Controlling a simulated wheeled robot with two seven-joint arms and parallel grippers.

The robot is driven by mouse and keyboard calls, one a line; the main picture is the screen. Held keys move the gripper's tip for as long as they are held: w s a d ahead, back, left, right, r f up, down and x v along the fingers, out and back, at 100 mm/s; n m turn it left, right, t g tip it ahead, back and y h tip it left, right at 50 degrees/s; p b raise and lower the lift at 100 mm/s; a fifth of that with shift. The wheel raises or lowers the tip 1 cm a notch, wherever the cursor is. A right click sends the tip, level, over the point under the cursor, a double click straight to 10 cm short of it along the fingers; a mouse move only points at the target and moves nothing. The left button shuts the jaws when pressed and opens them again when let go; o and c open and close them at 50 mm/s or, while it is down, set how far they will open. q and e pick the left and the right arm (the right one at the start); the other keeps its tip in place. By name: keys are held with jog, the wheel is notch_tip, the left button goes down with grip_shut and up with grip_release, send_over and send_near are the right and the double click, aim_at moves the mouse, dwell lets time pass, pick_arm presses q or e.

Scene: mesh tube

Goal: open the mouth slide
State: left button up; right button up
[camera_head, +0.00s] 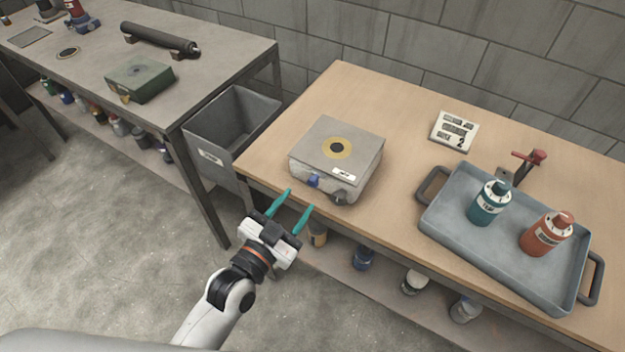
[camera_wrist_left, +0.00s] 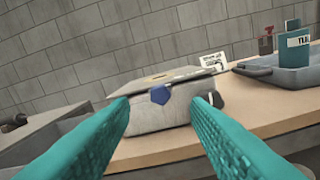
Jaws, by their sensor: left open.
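The likely mouth slide is on a grey metal box (camera_head: 337,150) with a yellow ring and dark centre on its top, standing near the left end of the wooden table. Its front carries a blue knob (camera_head: 313,180) and a dark round part (camera_head: 339,197). The blue knob (camera_wrist_left: 161,94) shows between my fingers in the left wrist view. My left gripper (camera_head: 290,203) is open and empty in front of the box, at the table's front edge, apart from the knob. I cannot tell which part is the slide. My right gripper is not in view.
A grey tray (camera_head: 451,243) with a teal bottle (camera_head: 489,204) and an orange bottle (camera_head: 546,234) stands at the right. A white sign (camera_head: 454,131) is behind. A grey bin (camera_head: 212,171) stands left of the wooden table (camera_head: 400,115). A second table holds a green box (camera_head: 139,80).

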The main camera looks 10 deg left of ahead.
aim_at(311, 184)
pick_arm(q)
jog(key=x, duration=0.7)
jog(key=shift+w+d, duration=0.1)
jog(key=shift+w, duration=0.05)
